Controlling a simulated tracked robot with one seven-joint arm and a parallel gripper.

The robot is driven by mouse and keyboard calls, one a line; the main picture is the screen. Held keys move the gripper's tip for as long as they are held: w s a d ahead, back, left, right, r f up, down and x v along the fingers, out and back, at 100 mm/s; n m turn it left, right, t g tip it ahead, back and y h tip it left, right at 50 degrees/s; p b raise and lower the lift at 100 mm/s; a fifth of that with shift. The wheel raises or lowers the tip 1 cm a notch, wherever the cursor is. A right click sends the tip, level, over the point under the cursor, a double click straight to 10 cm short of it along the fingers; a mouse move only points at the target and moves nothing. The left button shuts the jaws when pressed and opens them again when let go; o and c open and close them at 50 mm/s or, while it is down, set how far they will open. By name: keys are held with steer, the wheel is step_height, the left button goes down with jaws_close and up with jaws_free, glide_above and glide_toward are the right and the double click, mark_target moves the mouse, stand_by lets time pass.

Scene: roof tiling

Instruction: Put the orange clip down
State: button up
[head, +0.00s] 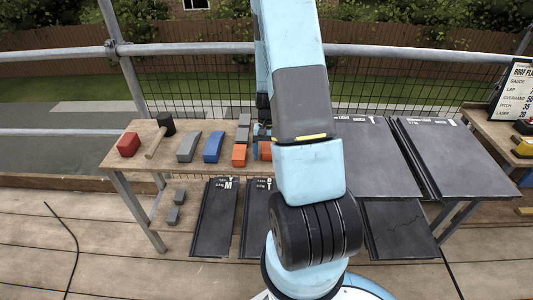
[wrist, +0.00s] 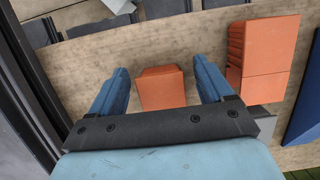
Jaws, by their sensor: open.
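An orange clip (wrist: 161,88) lies on the wooden bench top between my gripper's two blue fingers in the wrist view. In the head view the same clip (head: 264,151) shows just right of another orange piece, partly covered by my arm. My gripper (wrist: 160,72) is open, with a finger on each side of the clip and a visible gap to both. In the head view my gripper (head: 262,132) is mostly hidden behind my forearm. More orange clips (wrist: 262,58) sit to the right in the wrist view, also seen in the head view (head: 239,155).
A blue wedge (head: 213,147), a grey wedge (head: 188,147), a mallet (head: 160,135) and a red block (head: 128,144) stand left on the bench. Grey pieces (head: 243,128) lie behind the orange clips. Dark tiles (head: 375,160) cover the right side.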

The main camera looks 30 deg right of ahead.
steer(key=shift+r, duration=0.1)
steer(key=w+a+r+n+t, duration=0.1)
steer(key=a+r, duration=0.1)
steer(key=r, duration=0.9)
steer(key=a+r+n+t, duration=0.1)
steer(key=a+r, duration=0.1)
steer(key=r, duration=0.9)
steer(key=s+a+r+n+t, duration=0.2)
steer(key=s+a+r+t, duration=0.1)
steer(key=s+a+r, duration=0.3)
steer(key=s+a+r+n+t+h, duration=0.1)
steer(key=s+a+r+n+t, duration=0.1)
steer(key=s+a+r, duration=0.4)
steer(key=s+r+t, duration=0.1)
steer(key=s+r, duration=0.4)
steer(key=s, duration=0.1)
steer(key=shift+a+r+n+h, duration=0.25)
steer(key=shift+a+n+h, duration=0.05)
steer(key=shift+n, duration=0.1)
steer(key=shift+s, duration=0.1)
